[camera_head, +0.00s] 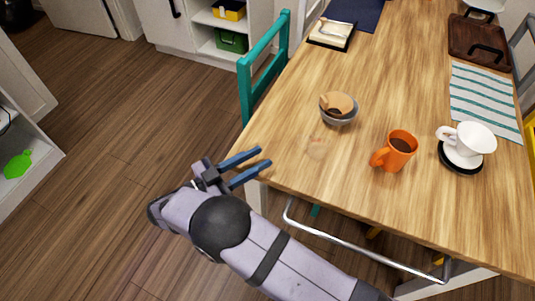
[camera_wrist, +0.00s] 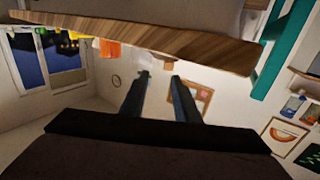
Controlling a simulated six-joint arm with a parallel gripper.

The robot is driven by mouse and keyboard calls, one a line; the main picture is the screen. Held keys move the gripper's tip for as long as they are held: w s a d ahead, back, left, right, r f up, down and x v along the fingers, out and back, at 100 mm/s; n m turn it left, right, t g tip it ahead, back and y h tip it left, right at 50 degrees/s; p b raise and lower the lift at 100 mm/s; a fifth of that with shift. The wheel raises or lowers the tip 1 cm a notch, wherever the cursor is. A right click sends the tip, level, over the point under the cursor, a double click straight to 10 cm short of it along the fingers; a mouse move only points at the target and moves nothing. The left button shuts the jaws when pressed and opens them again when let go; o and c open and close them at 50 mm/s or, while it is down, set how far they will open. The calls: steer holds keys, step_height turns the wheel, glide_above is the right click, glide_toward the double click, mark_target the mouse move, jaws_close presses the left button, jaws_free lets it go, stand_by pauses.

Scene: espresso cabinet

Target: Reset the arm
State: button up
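My gripper (camera_head: 254,165) is at the near-left edge of the wooden table (camera_head: 290,170) in the head view. Its two blue fingers are spread apart with nothing between them. In the wrist view, my gripper (camera_wrist: 160,80) also shows its fingers apart and empty. The underside and edge of the table (camera_wrist: 130,32) cross the top of that view. My arm reaches in from the bottom of the head view.
On the table are an orange mug (camera_head: 396,151), a grey bowl (camera_head: 339,112) with brown contents, and a white cup (camera_head: 468,142) on a black-rimmed base. A teal chair (camera_head: 263,65) stands at the table's left side. Open floor (camera_head: 120,120) lies to the left.

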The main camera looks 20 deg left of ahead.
steer(key=shift+s+a, duration=0.2)
steer(key=shift+s, duration=0.2)
steer(key=w+r+n+y+p, duration=0.15)
steer(key=w+r+y, duration=0.3)
steer(key=w, duration=0.55)
steer(key=w+r+n+y+p, duration=0.1)
steer(key=w+r+y+p, duration=0.3)
steer(key=w, duration=0.5)
steer(key=w+d+r+n+g+y+p, duration=0.3)
steer(key=w+d+r+y+p, duration=0.1)
steer(key=w+d+r, duration=0.25)
steer(key=s+d+f+g+h+p, duration=0.1)
steer(key=s+d+g+h+p, duration=0.2)
steer(key=s+d, duration=2.7)
steer(key=s+n+g+p, duration=0.1)
steer(key=g+p, duration=0.3)
steer(key=g, duration=0.5)
steer(key=shift+d, duration=0.3)
